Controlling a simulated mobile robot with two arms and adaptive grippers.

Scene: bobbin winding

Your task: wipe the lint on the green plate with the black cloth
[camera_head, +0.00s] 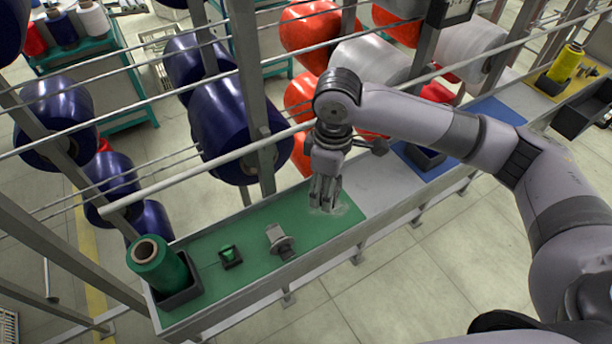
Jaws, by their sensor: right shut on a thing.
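The green plate (236,222) lies on the long grey rail shelf at the lower middle. A pale, whitish patch of lint (345,208) shows near its right end. My right gripper (325,205) points down at this lint, low over or on the plate. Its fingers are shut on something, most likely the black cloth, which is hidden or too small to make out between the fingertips. I cannot tell whether it touches the plate. My left gripper is not in view.
On the plate stand a green bobbin (158,265) in a dark holder, a small black-and-green part (230,256) and a grey metal fitting (279,241). A metal post (250,90) and rods rise behind, before large blue and red spools. A blue plate (440,155) lies to the right.

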